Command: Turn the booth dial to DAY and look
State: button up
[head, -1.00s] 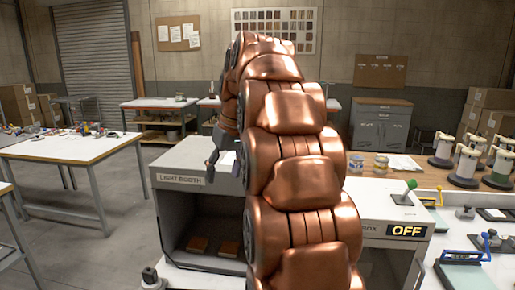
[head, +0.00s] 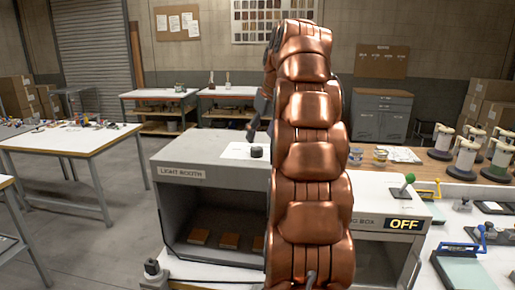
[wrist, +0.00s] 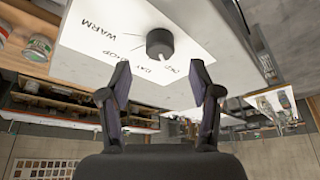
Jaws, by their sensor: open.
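The black round booth dial (head: 256,152) stands on a white label sheet on top of the grey light booth (head: 182,174). In the wrist view the dial (wrist: 160,43) has WARM, SHOP and DAY printed around it, plus one label too small to read surely. A small pale mark on the knob seems to face the DAY side, but I cannot tell exactly which label it meets. My gripper (wrist: 160,82) is open and empty, its two fingers apart and short of the dial. In the head view my gripper (head: 251,133) is just above the dial, partly hidden by my arm.
The booth's inside is dark, with reddish-brown panels (head: 229,241) on its floor. A box with an OFF sign (head: 404,224) and a green-knobbed lever (head: 409,179) stands to the right. Colorant canisters (head: 464,160) stand at far right. My arm hides the middle.

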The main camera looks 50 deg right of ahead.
aim_at(257, 148)
jog(key=shift+p+x, duration=0.8)
jog(key=shift+x, duration=1.65)
jog(key=c, duration=1.1)
